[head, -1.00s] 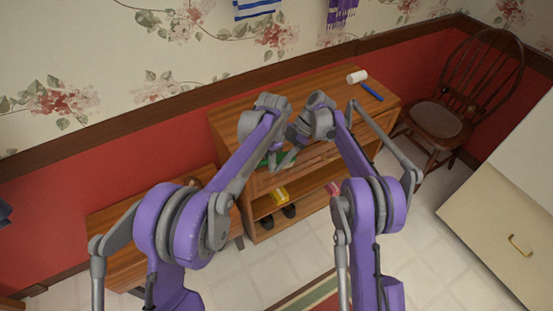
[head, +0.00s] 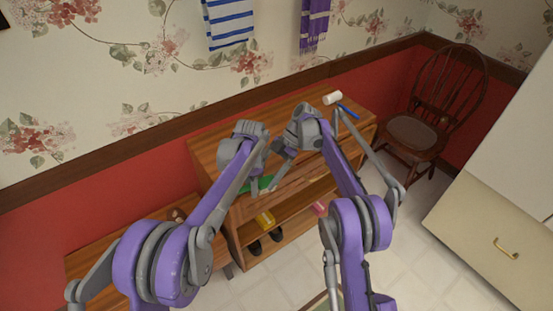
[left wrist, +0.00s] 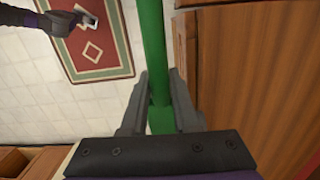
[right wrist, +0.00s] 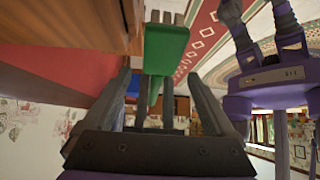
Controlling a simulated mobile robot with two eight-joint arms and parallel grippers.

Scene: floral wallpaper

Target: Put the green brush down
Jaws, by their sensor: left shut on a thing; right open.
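The green brush (head: 258,184) is at the front edge of the wooden cabinet's top in the head view, partly hidden by my arms. In the left wrist view its green handle (left wrist: 153,50) runs between the fingers of my left gripper (left wrist: 160,95), which is shut on it.
A wooden cabinet (head: 205,153) stands against the red wall. A white and blue roller-like tool (head: 333,98) lies at its far right. A yellow item (head: 264,220), a pink item (head: 319,208) and dark shoes (head: 276,235) sit on lower shelves. A chair (head: 412,133) stands right.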

